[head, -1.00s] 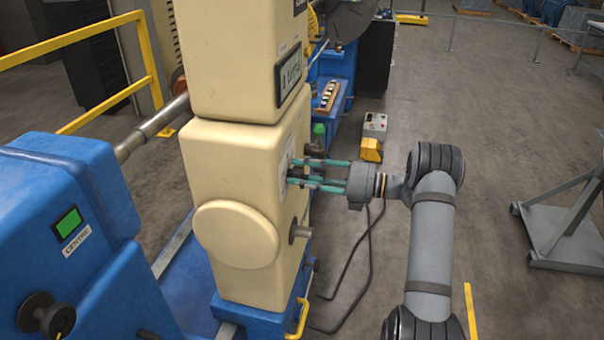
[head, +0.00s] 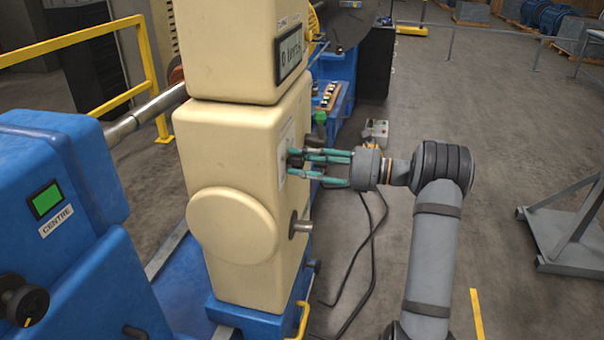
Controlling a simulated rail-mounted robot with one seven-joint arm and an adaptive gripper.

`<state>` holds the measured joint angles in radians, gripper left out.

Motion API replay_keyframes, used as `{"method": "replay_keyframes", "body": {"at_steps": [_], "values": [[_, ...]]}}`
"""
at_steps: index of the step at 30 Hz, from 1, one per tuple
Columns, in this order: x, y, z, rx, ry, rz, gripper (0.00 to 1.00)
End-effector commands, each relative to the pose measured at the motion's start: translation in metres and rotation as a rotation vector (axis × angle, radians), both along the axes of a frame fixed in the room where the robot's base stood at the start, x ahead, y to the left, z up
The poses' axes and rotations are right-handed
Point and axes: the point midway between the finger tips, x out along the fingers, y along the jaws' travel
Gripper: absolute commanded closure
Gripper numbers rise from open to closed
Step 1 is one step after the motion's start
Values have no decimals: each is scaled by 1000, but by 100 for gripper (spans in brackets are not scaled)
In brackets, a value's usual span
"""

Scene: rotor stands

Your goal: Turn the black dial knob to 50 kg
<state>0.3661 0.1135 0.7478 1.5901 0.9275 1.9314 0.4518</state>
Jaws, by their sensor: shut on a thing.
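My gripper (head: 294,161), with teal fingers, reaches in from the right to the right-hand face of the cream machine column (head: 232,150). Its fingertips are shut around a small dark knob (head: 297,153) in front of a pale dial plate (head: 284,150). The fingers and the steep angle hide most of the knob, and I cannot read the dial marks or where the knob points. A display (head: 291,53) higher on the column shows "0" followed by letters that I cannot read surely.
A metal shaft stub (head: 301,227) sticks out below my gripper. A blue machine (head: 62,200) with a green screen (head: 47,201) and another black knob (head: 24,301) stands at left. Black cables (head: 358,270) lie on the floor.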

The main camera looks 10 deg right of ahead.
Motion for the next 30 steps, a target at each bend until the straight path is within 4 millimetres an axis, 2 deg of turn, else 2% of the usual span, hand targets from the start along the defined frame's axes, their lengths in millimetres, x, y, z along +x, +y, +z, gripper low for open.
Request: {"method": "replay_keyframes", "body": {"at_steps": [6,15,30], "values": [[0,-1,0,-73,-174,-6,93],[0,0,3,-148,-325,-4,93],[-1,1,7,-179,-390,-3,93]]}}
